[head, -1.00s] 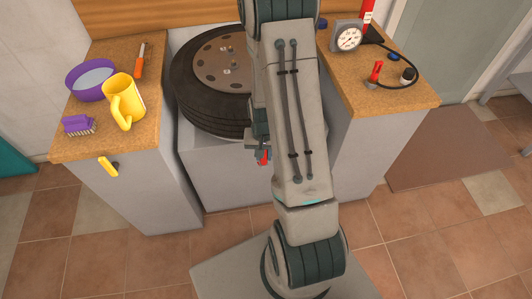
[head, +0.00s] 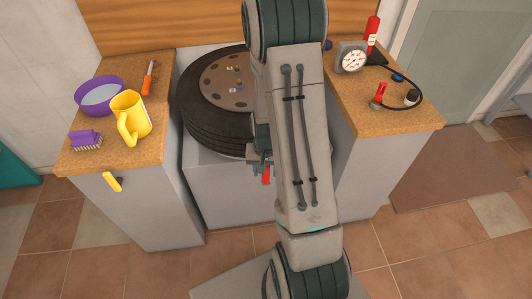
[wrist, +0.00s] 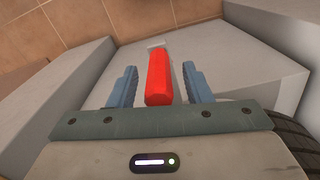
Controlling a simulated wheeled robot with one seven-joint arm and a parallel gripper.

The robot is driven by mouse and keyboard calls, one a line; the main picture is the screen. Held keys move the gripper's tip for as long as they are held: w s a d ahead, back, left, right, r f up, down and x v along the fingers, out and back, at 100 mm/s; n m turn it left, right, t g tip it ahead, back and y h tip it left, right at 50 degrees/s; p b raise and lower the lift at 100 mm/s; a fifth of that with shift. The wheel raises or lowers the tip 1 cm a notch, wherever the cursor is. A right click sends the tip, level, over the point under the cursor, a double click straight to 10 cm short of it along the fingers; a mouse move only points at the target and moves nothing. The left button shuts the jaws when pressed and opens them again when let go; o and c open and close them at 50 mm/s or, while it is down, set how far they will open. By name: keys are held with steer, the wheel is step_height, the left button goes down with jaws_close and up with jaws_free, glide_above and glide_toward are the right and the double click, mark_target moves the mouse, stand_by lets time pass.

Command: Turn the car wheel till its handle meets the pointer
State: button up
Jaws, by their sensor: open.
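The car wheel (head: 206,115), a dark tyre with a brown rim, lies flat on a grey stand between two cork-topped cabinets. My arm hides its right part. A red bar (head: 266,175), seemingly the wheel's handle, shows at the stand's front beside my arm. In the wrist view the red bar (wrist: 158,78) stands between the two blue fingers of my gripper (wrist: 160,72). Gaps show on both sides, so the fingers are open around it and not clamped. A yellow piece (head: 112,181), perhaps the pointer, is on the left cabinet's front. The tyre's edge (wrist: 292,140) shows at lower right.
The left cabinet top holds a purple bowl (head: 100,96), a yellow jug (head: 130,117), a purple brush (head: 86,139) and an orange-handled tool (head: 149,78). The right one holds a gauge (head: 351,58) with a hose and a red-handled item (head: 379,95). The floor in front is clear.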

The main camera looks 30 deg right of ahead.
step_height(320, 180, up, 12)
steer(key=shift+f+p, duration=0.1)
steer(key=shift+p, duration=0.3)
stand_by(0.4)
